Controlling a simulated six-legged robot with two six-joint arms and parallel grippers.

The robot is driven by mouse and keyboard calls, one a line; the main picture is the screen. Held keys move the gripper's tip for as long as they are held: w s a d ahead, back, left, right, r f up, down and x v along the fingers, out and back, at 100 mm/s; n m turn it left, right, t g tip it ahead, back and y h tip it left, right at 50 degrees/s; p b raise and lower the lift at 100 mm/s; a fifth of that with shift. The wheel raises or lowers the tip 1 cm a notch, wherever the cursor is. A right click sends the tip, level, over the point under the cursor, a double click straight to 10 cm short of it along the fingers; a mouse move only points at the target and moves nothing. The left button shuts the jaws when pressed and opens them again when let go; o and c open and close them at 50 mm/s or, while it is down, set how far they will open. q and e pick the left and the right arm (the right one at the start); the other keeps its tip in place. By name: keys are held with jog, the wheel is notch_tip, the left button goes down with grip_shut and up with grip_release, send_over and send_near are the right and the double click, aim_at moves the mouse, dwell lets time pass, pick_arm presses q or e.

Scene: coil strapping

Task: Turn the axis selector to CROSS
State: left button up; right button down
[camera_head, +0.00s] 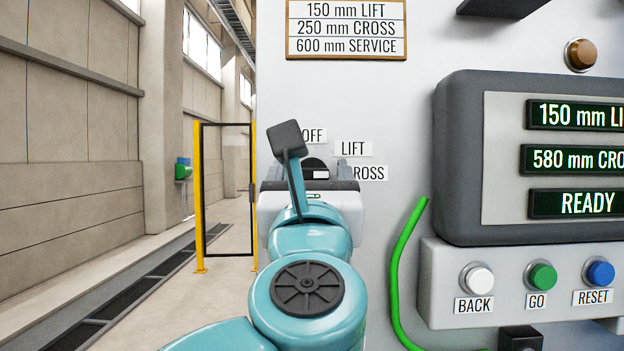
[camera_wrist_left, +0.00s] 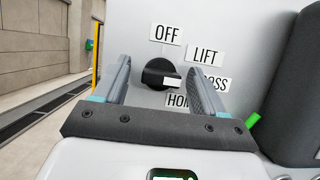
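The axis selector is a black round knob (camera_wrist_left: 157,73) with a white pointer mark, on the pale panel in the left wrist view. The mark points right, roughly toward the CROSS label (camera_wrist_left: 216,83), which a finger partly covers. In the head view the knob (camera_head: 314,165) shows partly behind my left gripper (camera_head: 308,172). In the wrist view my left gripper (camera_wrist_left: 158,68) is open, one finger on each side of the knob. A gap shows at the left finger; contact on the right cannot be told. My right gripper is in neither view.
OFF (camera_wrist_left: 168,33) and LIFT (camera_wrist_left: 205,55) labels sit above the knob; a lower label is partly hidden. Right of it are a green cable (camera_head: 401,265), a display (camera_head: 456,150) reading READY, and BACK, GO and RESET buttons (camera_head: 543,276). Open floor lies left.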

pick_arm(q)
jog(key=shift+s+f+b, duration=0.35)
jog(key=shift+s+f, duration=0.05)
jog(key=b+v, duration=0.6)
jog(key=v, duration=0.9)
jog(key=shift+s, duration=0.2)
jog(key=shift+s+r, duration=0.1)
